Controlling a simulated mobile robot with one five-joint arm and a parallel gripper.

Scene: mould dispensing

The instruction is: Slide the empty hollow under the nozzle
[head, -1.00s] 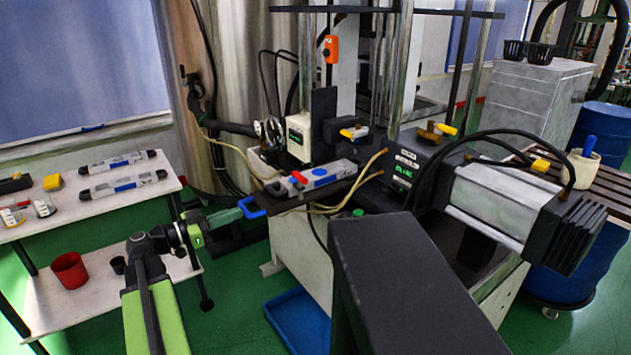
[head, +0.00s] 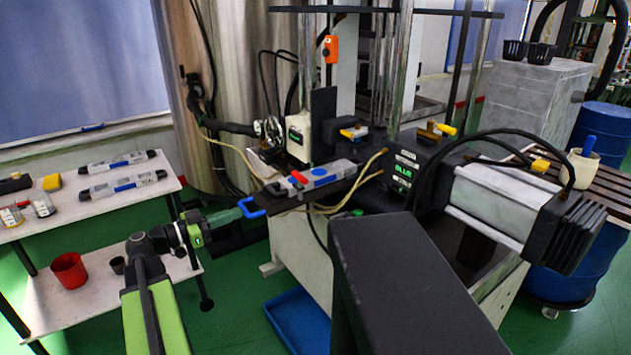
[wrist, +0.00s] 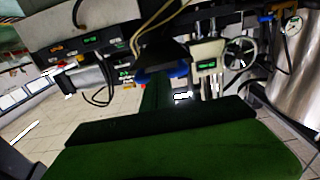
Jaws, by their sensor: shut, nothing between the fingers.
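The mould (head: 340,170) is a long grey bar with a red part and a blue round patch on its top. It lies on a dark slide (head: 270,203) at the front of the machine. A blue handle (head: 250,207) sticks out of the slide's left end and also shows in the wrist view (wrist: 175,73). My gripper (head: 240,214) is shut and empty, its tips close to the handle; I cannot tell whether they touch it. In the wrist view my green gripper (wrist: 155,95) points at the handle. I cannot make out the nozzle or whether a hollow is empty.
A dispenser unit (head: 405,165) with green lettering, seemingly BLUE, stands right of the slide. Yellow hoses (head: 372,165) run beside the mould. A white table (head: 110,205) with similar bars stands left. A blue tray (head: 300,322) lies on the floor.

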